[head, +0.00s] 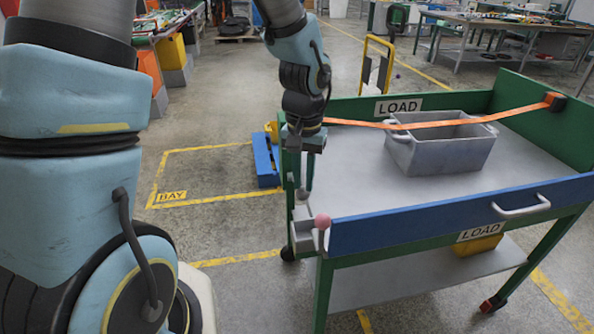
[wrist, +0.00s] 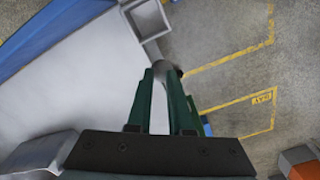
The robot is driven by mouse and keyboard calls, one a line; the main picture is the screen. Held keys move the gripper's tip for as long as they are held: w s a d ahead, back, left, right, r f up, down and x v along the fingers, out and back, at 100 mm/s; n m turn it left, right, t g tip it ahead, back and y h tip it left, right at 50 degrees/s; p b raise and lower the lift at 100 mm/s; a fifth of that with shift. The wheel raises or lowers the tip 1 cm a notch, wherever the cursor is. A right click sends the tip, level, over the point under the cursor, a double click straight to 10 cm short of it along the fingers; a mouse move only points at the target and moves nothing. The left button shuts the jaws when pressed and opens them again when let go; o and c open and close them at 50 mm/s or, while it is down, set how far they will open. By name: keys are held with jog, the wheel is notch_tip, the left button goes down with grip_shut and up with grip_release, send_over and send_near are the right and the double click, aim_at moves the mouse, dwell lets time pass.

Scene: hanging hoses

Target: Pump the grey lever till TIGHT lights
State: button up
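My gripper (head: 303,184) hangs at the left end of the green cart, above its near-left corner. In the wrist view its two green fingers (wrist: 161,74) stand apart, with a pale grey shape between them; I cannot tell whether this is the lever or the cart's surface behind. A small grey box (head: 302,214) sits on the cart corner below my gripper; it also shows in the wrist view (wrist: 147,20). Beside it a grey stalk (head: 321,240) carries a pink ball knob. An orange strap (head: 440,124) runs over a grey crate (head: 440,150). No TIGHT lamp is readable.
The cart's blue front rail (head: 450,215) has a white handle (head: 521,206). Its deck (head: 360,185) is bare around the crate. A blue pallet-like object (head: 265,160) stands left of the cart. The floor around the BAY marking (head: 172,196) is clear.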

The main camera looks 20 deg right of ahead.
jog(key=shift+w+r+p, duration=0.35)
jog(key=shift+r+p, duration=0.3)
jog(key=shift+r, duration=0.1)
jog(key=shift+w+r+p, duration=0.3)
jog(key=shift+r+p, duration=0.4)
jog(key=shift+r, duration=0.05)
jog(key=shift+w+r+p, duration=0.35)
jog(key=shift+r+p, duration=0.3)
jog(key=shift+r, duration=0.1)
notch_tip(320, 180, up, 5)
jog(key=p, duration=0.4)
